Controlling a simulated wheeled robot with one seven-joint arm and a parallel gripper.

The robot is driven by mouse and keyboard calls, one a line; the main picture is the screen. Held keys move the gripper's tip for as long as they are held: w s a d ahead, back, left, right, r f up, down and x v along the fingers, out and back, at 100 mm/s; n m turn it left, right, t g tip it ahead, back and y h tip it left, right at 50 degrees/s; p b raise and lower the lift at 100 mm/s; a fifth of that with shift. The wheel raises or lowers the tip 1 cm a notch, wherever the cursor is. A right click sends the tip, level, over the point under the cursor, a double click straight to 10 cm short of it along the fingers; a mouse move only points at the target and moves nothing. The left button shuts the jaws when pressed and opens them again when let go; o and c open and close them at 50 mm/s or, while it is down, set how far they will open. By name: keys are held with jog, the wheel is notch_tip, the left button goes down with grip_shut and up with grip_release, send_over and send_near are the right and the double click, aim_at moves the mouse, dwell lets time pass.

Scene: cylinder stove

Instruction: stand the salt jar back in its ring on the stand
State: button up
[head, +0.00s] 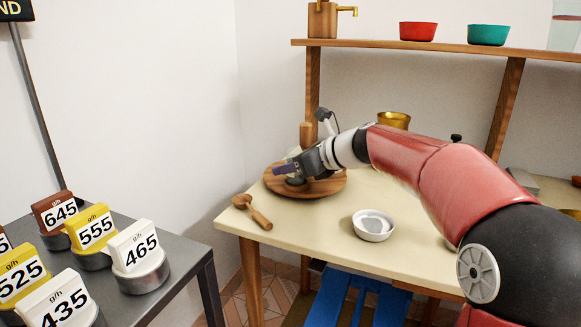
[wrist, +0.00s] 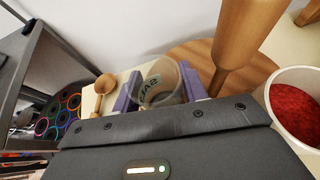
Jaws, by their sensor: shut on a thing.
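The salt jar (wrist: 160,82) is clear glass with a dark-lettered label, partly legible in the wrist view. My gripper (wrist: 160,88) is shut on it, one purple finger on each side. In the head view my gripper (head: 292,168) is low over the left part of the round wooden stand (head: 328,186). The stand has an upright wooden post (head: 306,134), which also rises right of the jar in the wrist view (wrist: 238,45). The jar's base and the ring are hidden, so I cannot tell whether the jar is seated.
A wooden ladle (head: 254,212) lies left of the stand. A white bowl (head: 373,235) is at the table's front. A white container of red powder (wrist: 297,105) is close at the right in the wrist view. A brass pot (head: 393,120) stands behind my arm.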

jog(key=shift+f, duration=0.1)
jog(key=shift+f, duration=0.15)
jog(key=o, duration=1.1)
jog(key=shift+r, duration=0.25)
jog(key=shift+s+d+r, duration=0.1)
jog(key=shift+d+r, duration=0.1)
jog(key=shift+d, duration=0.05)
jog(key=v, duration=1.1)
jog(key=shift+s+d, duration=0.2)
